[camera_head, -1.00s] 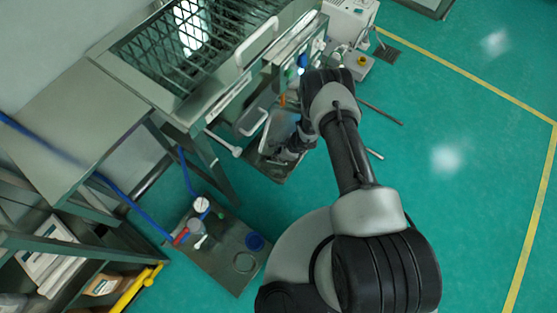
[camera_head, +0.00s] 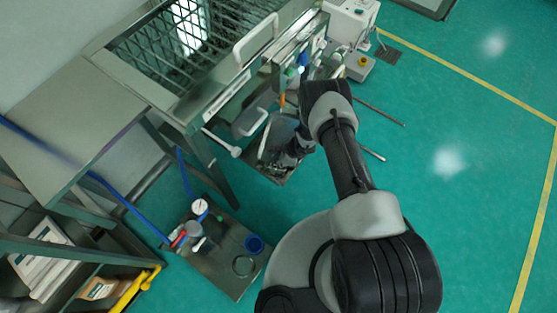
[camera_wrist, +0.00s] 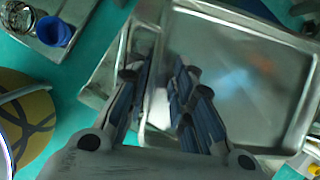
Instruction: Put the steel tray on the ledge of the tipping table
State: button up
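The steel tray (camera_wrist: 235,75) is a shallow, shiny rectangular pan that fills the right of the wrist view. In the head view the tray (camera_head: 278,138) is small and partly hidden by my wrist. My gripper (camera_wrist: 160,82) is at the tray's left side, with its fingers apart on either side of the rim. I see a gap between the fingers; contact is unclear. A steel frame with a grid top (camera_head: 125,52) and white handles stands beyond, with a plain flat top (camera_head: 70,125) to its left. I cannot tell which part is the tipping table's ledge.
A floor plate (camera_head: 225,272) with a gauge and blue cup (camera_head: 254,243) lies at lower left; the cup also shows in the wrist view (camera_wrist: 53,32). A shelf with a yellow tool (camera_head: 138,288) is at far left. Rods lie on the green floor; the right side is clear.

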jog(key=p+v, duration=0.6)
jog(key=v, duration=0.6)
jog(key=w+a+r+n+t+y, duration=0.15)
jog(key=w+r, duration=0.25)
jog(key=r, duration=0.5)
jog(key=w+a+r+n+g, duration=0.1)
jog(key=w+r+n, duration=0.25)
jog(key=r, duration=0.55)
notch_tip(320, 180, up, 22)
jog(key=s+a+n, duration=0.1)
jog(key=s+n, duration=0.1)
jog(key=n, duration=0.4)
jog(key=s+d+r+n+h, duration=0.15)
jog(key=s+r+n, duration=0.35)
jog(key=s+r, duration=0.8)
jog(key=s+d+r+n+t+h, duration=0.1)
jog(key=s+d+r+n+h, duration=0.1)
jog(key=s+d, duration=0.3)
jog(key=s+d+r+n+t+h, duration=0.1)
jog(key=s+d+r+n+h, duration=0.1)
jog(key=s, duration=0.8)
notch_tip(320, 180, up, 2)
jog(key=d+n, duration=0.1)
jog(key=d, duration=0.2)
jog(key=shift+s+r, duration=0.2)
jog(key=shift+s, duration=0.1)
